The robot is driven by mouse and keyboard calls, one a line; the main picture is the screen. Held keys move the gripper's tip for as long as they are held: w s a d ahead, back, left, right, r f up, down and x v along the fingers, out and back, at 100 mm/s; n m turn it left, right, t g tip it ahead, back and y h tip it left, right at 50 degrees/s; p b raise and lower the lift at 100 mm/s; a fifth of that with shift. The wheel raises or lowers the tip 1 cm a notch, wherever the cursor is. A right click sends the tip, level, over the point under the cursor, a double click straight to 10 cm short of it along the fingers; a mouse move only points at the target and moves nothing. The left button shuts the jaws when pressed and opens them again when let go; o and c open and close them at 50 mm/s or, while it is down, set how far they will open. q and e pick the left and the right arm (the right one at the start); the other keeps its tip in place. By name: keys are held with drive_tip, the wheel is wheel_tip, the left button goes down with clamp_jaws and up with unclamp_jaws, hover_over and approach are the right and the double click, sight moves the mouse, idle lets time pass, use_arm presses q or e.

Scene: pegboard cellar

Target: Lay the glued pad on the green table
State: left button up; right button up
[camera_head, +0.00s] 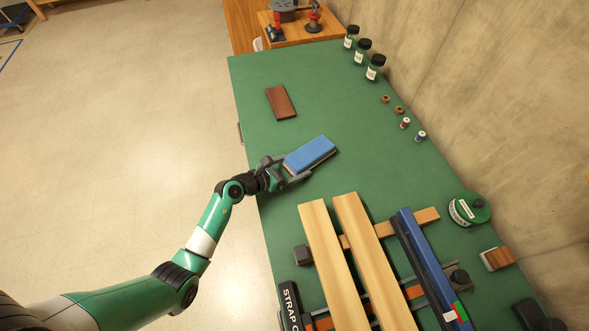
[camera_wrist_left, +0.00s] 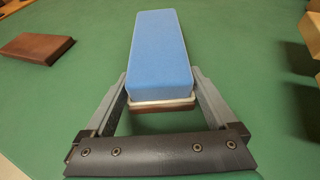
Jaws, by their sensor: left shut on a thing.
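The glued pad (camera_head: 309,154) has a blue foam top over a thin pale layer and a brown base. It also shows in the left wrist view (camera_wrist_left: 150,45), stretching away from my gripper. My left gripper (camera_head: 291,168) is shut on the near end of the pad, with one finger along each side, as the left wrist view (camera_wrist_left: 163,100) shows. The pad is over the green table (camera_head: 330,95); I cannot tell whether its underside touches the surface. My right gripper is in neither view.
A brown block (camera_head: 281,102) lies flat beyond the pad. Wooden boards (camera_head: 329,255) and a blue bar (camera_head: 432,265) lie in a clamp frame at the near end. Jars (camera_head: 363,50), small spools (camera_head: 405,123) and a green round tin (camera_head: 469,208) line the wall side. The table's middle is clear.

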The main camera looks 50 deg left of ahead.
use_arm(q)
drive_tip(key=shift+r, duration=0.15)
drive_tip(key=o, duration=1.1)
drive_tip(key=shift+o, duration=0.2)
drive_tip(key=shift+s+r+p, duration=0.15)
drive_tip(key=shift+p, duration=0.15)
drive_tip(key=p+v, duration=0.4)
drive_tip(key=v, duration=0.7)
drive_tip(key=shift+s+a+r, duration=0.1)
drive_tip(key=shift+s, duration=0.15)
